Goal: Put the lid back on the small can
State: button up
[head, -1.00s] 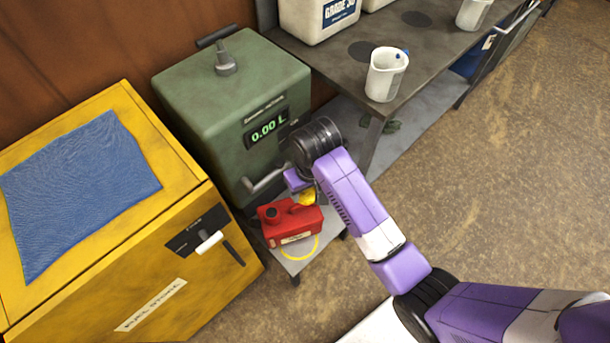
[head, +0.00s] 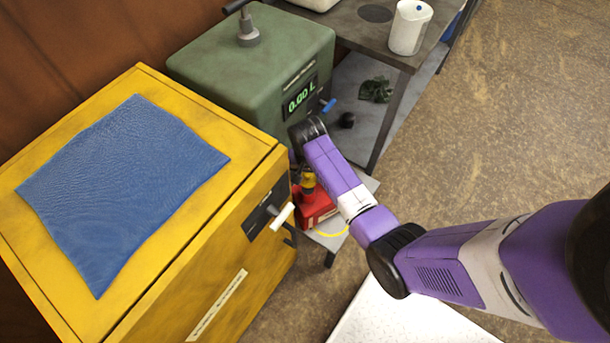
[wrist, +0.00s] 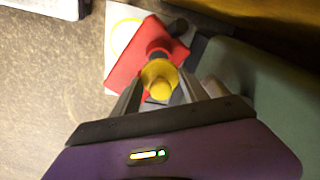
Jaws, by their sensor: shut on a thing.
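The small red can (head: 318,212) stands on a low grey shelf beside the green dispenser. In the wrist view the can (wrist: 128,62) lies just beyond my fingers, with its neck partly hidden behind the yellow lid. My gripper (wrist: 160,84) is shut on the yellow lid (wrist: 160,76), one finger on each side of it. In the head view the lid (head: 308,181) shows above the can, below my wrist. I cannot tell whether the lid touches the neck.
The yellow cabinet (head: 245,262) with a blue cloth (head: 125,180) and a white-handled latch stands close at left. The green dispenser (head: 255,60) rises behind the can. A grey bench (head: 350,32) with a white jug (head: 410,28) is at the back. Floor at right is open.

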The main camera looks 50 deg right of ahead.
jog(key=shift+f+b, duration=2.05)
jog(key=shift+f, duration=0.05)
jog(key=shift+f+b, duration=0.55)
jog(key=shift+f, duration=0.4)
jog(key=shift+r+p, duration=0.1)
jog(key=shift+p, duration=0.45)
jog(key=shift+f, duration=0.2)
dwell(0.6)
jog(key=o, duration=1.4)
jog(key=o, duration=0.5)
